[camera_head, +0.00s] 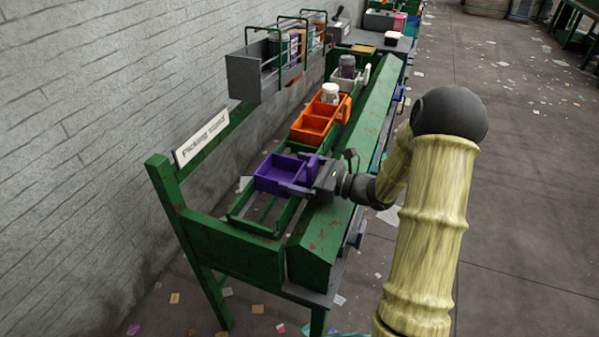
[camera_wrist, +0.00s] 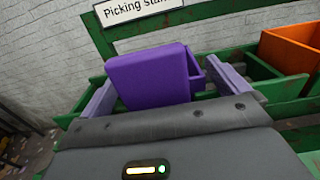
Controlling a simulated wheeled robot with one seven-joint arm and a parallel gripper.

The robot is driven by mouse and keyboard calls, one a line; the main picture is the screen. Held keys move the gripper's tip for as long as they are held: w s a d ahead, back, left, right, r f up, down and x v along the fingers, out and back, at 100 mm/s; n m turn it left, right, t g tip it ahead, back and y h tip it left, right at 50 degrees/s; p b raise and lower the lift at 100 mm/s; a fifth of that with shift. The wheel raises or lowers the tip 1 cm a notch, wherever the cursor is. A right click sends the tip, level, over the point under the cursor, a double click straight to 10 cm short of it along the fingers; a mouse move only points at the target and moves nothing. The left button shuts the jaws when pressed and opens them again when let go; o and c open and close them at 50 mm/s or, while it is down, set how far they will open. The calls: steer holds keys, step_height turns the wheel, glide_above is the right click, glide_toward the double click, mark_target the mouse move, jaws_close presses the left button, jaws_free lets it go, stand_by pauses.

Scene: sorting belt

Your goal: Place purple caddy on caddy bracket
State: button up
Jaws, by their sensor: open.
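The purple caddy (camera_head: 276,172) is an open-topped box with a divider, at the near end of the green picking stand. It seems to rest on the green rails (camera_head: 262,226), probably the caddy bracket, though its underside is hidden. My gripper (camera_head: 303,176) is at the caddy's right side in the head view. In the wrist view the purple caddy (camera_wrist: 150,75) stands between the two grey fingers of my gripper (camera_wrist: 163,80). The fingers are open, and a gap shows beside the right one. Whether the left finger touches the caddy I cannot tell.
An orange caddy (camera_head: 312,124) with a white-lidded jar (camera_head: 330,92) sits farther along the stand. A grey shelf (camera_head: 258,77) with green hoops hangs above. A brick wall bounds the left. A green sloped beam (camera_head: 345,170) runs along the stand's right side.

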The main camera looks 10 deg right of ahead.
steer(key=p+v, duration=0.1)
steer(key=v, duration=1.1)
stand_by(1.2)
